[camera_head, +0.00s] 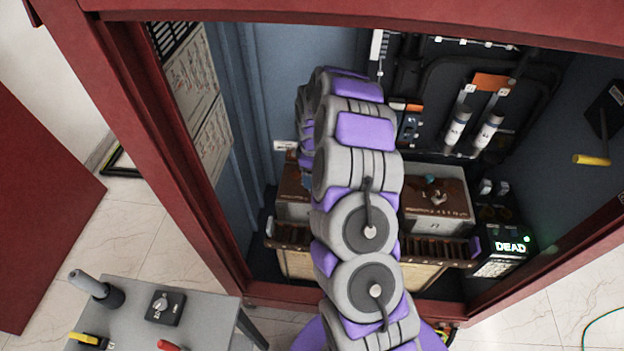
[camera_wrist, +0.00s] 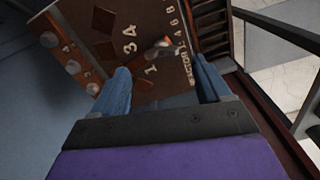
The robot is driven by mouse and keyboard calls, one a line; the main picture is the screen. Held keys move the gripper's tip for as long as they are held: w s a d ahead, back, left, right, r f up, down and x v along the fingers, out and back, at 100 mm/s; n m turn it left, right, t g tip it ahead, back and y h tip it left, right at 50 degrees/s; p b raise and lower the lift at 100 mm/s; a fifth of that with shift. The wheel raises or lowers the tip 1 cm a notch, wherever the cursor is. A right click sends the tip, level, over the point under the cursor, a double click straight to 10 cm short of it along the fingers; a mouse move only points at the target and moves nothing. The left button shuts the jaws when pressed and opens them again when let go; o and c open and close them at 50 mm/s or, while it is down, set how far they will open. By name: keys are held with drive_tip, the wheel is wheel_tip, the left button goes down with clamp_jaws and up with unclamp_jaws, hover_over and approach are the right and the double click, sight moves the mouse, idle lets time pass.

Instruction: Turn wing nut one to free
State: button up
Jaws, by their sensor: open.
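In the wrist view my gripper (camera_wrist: 162,67) is open, with its two blue fingers spread and nothing between them. It faces a brown panel (camera_wrist: 150,20) printed with numbers and lettering. A small grey and rust-coloured part, probably a wing nut (camera_wrist: 163,45), stands on the panel just beyond the gap between the fingertips, apart from them. In the head view my arm hides the gripper and most of the left brown-topped box (camera_head: 293,190). The right box (camera_head: 436,213) carries a similar rusty part (camera_head: 436,190) on its top.
Round bolt heads (camera_wrist: 72,67) line the panel's left edge. A ribbed rail (camera_head: 288,234) runs in front of the boxes. The red cabinet frame (camera_head: 185,150) borders the opening. A lit DEAD display (camera_head: 508,247) stands at right. A grey table (camera_head: 205,310) with tools is at lower left.

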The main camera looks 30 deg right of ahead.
wheel_tip(320, 180, up, 12)
drive_tip(key=p, duration=0.1)
drive_tip(key=shift+r, duration=0.15)
idle(0.6)
